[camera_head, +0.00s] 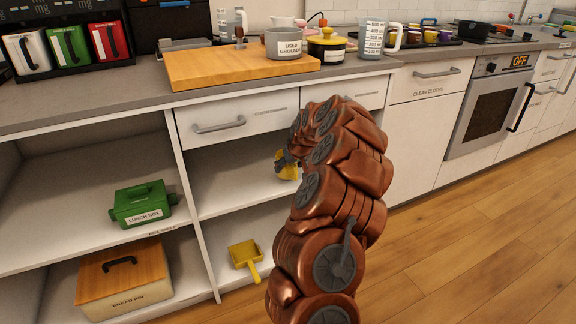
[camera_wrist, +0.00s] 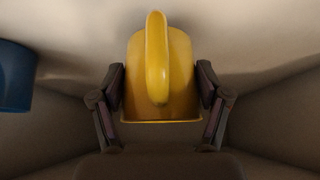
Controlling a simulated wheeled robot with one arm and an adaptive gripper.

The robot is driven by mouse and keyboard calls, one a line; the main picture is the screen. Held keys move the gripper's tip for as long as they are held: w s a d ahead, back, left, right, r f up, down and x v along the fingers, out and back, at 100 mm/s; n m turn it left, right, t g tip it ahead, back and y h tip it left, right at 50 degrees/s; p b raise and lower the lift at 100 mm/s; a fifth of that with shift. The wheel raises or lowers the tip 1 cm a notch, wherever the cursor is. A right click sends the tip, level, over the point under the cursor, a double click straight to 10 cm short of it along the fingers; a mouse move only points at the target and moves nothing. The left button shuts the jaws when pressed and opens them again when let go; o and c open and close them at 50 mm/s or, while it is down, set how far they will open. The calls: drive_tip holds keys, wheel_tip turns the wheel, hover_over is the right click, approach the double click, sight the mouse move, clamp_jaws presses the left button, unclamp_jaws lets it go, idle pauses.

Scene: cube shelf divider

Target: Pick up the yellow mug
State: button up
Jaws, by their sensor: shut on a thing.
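The yellow mug (camera_wrist: 180,85) is between the two fingers of my gripper (camera_wrist: 160,95) in the wrist view, its curved handle toward the camera. The fingers press on its left and right sides, so my gripper is shut on it. In the head view the mug (camera_head: 288,166) shows partly in the middle compartment of the cabinet, with my gripper (camera_head: 284,160) at it and my copper-coloured arm hiding much of the space around it. I cannot tell whether the mug touches the shelf.
A blue object (camera_wrist: 14,78) stands left of the mug in the wrist view. A yellow dustpan-like scoop (camera_head: 244,256) lies on the shelf below. A green lunch box (camera_head: 141,204) and a bread bin (camera_head: 122,278) sit left of the divider (camera_head: 190,200). Drawers (camera_head: 225,125) are above.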

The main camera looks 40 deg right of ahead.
drive_tip(key=s+a+p, duration=0.1)
drive_tip(key=s+a, duration=0.1)
drive_tip(key=s, duration=0.6)
drive_tip(key=s+a+p, duration=0.1)
drive_tip(key=s+a, duration=0.2)
drive_tip(key=s, duration=0.5)
drive_tip(key=shift+a+p, duration=0.3)
drive_tip(key=shift+a, duration=0.05)
idle(0.6)
